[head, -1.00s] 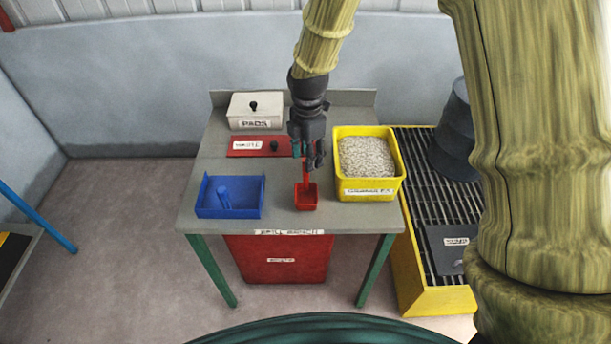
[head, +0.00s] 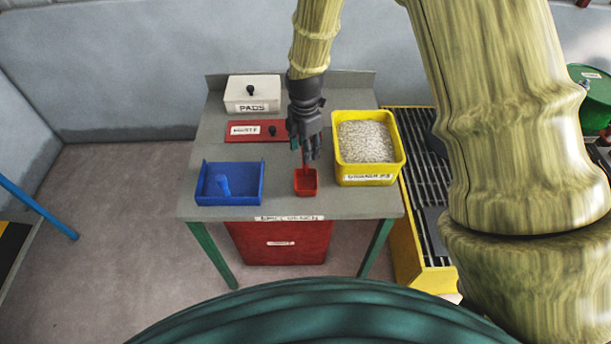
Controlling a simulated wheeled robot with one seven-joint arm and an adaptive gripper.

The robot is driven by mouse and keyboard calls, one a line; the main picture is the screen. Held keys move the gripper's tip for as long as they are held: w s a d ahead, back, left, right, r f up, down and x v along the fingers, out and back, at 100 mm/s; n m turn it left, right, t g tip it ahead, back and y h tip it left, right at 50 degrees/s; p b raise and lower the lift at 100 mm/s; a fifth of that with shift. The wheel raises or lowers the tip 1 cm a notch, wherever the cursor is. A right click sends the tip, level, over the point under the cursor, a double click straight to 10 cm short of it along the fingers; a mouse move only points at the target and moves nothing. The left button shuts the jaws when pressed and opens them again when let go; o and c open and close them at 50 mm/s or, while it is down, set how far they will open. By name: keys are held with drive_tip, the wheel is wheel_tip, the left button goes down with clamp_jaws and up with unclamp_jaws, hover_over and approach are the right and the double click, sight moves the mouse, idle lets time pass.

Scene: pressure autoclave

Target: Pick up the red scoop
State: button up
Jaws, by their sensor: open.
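The red scoop (head: 307,183) lies on the grey table, between the blue tray and the yellow bin, with its square bowl toward the front edge. Its handle runs back under my gripper and is mostly hidden. My gripper (head: 308,158) points down at the handle end, just behind the bowl. The fingers are open. I cannot tell whether they touch the handle or hover above it.
A yellow bin (head: 341,172) of pale granules stands close to the right. A blue tray (head: 228,198) is on the left. A red lid labelled WASTE (head: 246,131) and a white PADS box (head: 252,90) are behind. The table (head: 355,207) is bare near its front edge.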

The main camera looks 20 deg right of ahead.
sight(306, 170)
drive_tip(key=shift+w+d+f+p, duration=0.1)
drive_tip(key=shift+w+f+p, duration=0.15)
drive_tip(key=shift+f+p, duration=0.3)
drive_tip(key=shift+w+d+f+p, duration=0.1)
drive_tip(key=shift+w+f+p, duration=0.2)
drive_tip(key=shift+f, duration=0.45)
drive_tip(key=shift+f+p, duration=0.35)
drive_tip(key=shift+f, duration=0.85)
clamp_jaws()
